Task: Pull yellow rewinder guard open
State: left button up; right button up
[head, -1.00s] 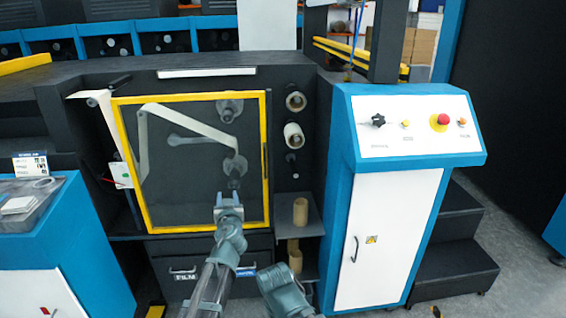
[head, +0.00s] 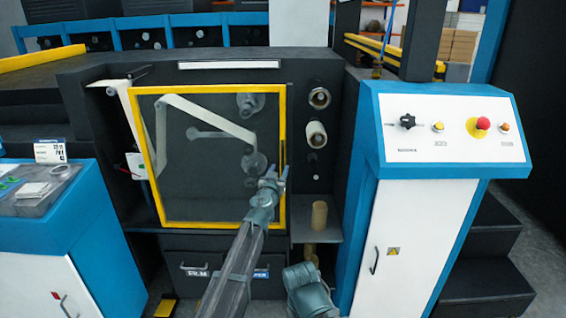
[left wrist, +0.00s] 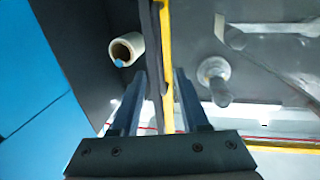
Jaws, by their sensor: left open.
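The yellow-framed rewinder guard (head: 220,225) is a see-through panel, closed across the front of the dark machine. A dark vertical handle (head: 283,137) runs along its right edge. My left gripper (head: 273,178) is open in front of the guard's lower right edge, near the handle's lower part. In the left wrist view, the open fingers of the left gripper (left wrist: 160,74) lie on either side of the dark handle (left wrist: 156,45) and the yellow frame edge (left wrist: 166,40). Contact cannot be made out. Part of my right arm shows at the bottom, but its gripper is not visible.
Film rollers and a pale web show behind the guard. Right of it are spindles with rolls (head: 316,134) and a shelf with a cardboard core (head: 319,214). A blue-and-white control cabinet (head: 415,225) stands at right, a blue-and-white unit (head: 75,225) at left.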

aim_at(283, 161)
pick_arm(q)
jog(key=w, duration=0.3)
jog(key=w+d, duration=0.1)
jog(key=w, duration=0.2)
jog(key=shift+w+d, duration=0.15)
jog(key=shift+w, duration=0.15)
grip_shut()
dwell(1.2)
